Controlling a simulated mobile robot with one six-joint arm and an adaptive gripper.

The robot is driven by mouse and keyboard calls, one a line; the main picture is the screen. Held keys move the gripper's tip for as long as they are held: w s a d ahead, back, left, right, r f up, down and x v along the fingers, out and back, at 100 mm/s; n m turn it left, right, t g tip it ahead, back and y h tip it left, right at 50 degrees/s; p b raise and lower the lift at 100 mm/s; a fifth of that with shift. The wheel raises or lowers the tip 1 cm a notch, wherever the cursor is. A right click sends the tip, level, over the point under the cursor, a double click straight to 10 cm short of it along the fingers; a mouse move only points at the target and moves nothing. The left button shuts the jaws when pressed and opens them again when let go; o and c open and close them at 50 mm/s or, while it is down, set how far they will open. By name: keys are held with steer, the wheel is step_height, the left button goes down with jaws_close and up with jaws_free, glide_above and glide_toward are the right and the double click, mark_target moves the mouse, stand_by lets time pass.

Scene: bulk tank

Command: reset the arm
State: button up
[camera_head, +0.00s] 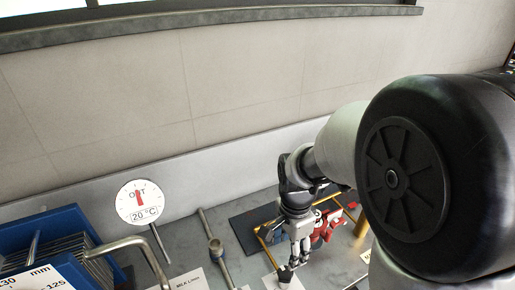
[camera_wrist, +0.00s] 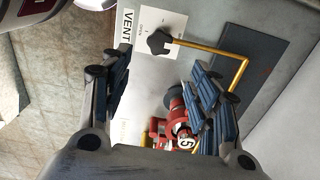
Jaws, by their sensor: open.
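My gripper (camera_head: 294,260) hangs fingers-down over the counter in the head view, at the end of my arm. In the wrist view my gripper (camera_wrist: 165,95) shows its two dark ribbed fingers spread apart with nothing held between them. Beyond the fingers are a black knob (camera_wrist: 160,41) by a card marked VENT and a red valve (camera_wrist: 178,118) with a tag marked 5. The right finger partly hides the red valve and the yellow pipe. In the head view the red valve (camera_head: 325,228) is beside my gripper, partly behind it.
A yellow pipe (camera_wrist: 215,50) runs over a dark mat (camera_head: 243,230). A dial marked 20 °C (camera_head: 140,202), a blue rack (camera_head: 45,245), a bent metal handle (camera_head: 130,243) and a rod (camera_head: 215,248) stand to the left. The wall (camera_head: 200,90) rises behind the counter.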

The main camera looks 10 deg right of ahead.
steer(key=s+r+n+t, duration=0.4)
steer(key=s+r+n, duration=1)
steer(key=shift+s+r+n+t, duration=0.3)
steer(key=shift+s, duration=0.05)
